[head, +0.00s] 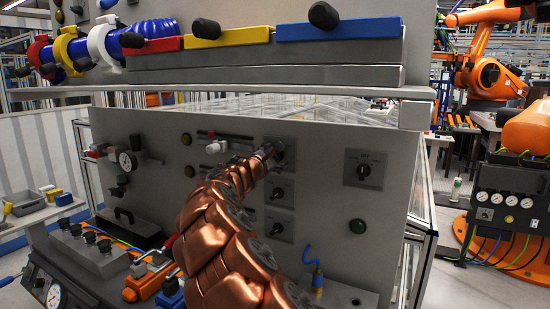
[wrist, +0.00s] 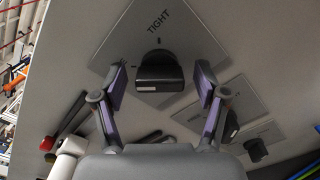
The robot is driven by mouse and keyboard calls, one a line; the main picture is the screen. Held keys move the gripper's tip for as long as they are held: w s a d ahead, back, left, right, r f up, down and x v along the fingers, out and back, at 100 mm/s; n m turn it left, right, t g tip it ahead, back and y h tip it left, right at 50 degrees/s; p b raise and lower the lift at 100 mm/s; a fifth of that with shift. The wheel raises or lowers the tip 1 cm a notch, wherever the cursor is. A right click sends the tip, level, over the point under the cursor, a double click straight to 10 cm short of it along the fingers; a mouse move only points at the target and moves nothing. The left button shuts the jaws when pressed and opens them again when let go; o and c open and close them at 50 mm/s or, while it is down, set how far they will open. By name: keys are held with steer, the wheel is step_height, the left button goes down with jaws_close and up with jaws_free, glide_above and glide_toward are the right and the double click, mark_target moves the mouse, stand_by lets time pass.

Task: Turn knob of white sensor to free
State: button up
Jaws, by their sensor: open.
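A black knob (wrist: 160,72) sits on a grey square plate (wrist: 130,45) marked TIGHT, in the wrist view. My gripper (wrist: 161,84) is open, with one purple-padded finger on each side of the knob; a gap shows on both sides. In the head view my gripper (head: 268,152) is at the topmost plate (head: 284,147) of a column on the grey panel and partly covers its knob. A white fitting (wrist: 70,152) shows at the lower left of the wrist view; I cannot tell whether it is the white sensor.
Two more knob plates (head: 279,190) (head: 279,227) sit below, and another (head: 364,169) to the right. A grey ledge (head: 270,88) overhangs above.

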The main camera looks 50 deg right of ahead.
steer(key=v, duration=1.2)
stand_by(0.4)
steer(key=s+a+f+m+g+y, duration=0.25)
steer(key=s+m, duration=0.25)
steer(key=s, duration=0.4)
steer(key=s+a+f+m+g+y, duration=0.25)
steer(key=s+a+f+m, duration=0.2)
steer(key=s, duration=0.45)
steer(key=s+a+f+m+y, duration=0.1)
steer(key=s+a+f+y, duration=0.3)
steer(key=a, duration=0.6)
steer(key=s+a+f+m+g+y, duration=0.1)
steer(key=s+a+f+y, duration=0.3)
steer(key=s+a+f, duration=0.4)
steer(key=s+a+f+m+y, duration=0.1)
steer(key=s+a+f+y, duration=0.3)
steer(key=a, duration=1)
steer(key=s+f, duration=0.2)
steer(key=s, duration=0.1)
steer(key=shift+g, duration=0.4)
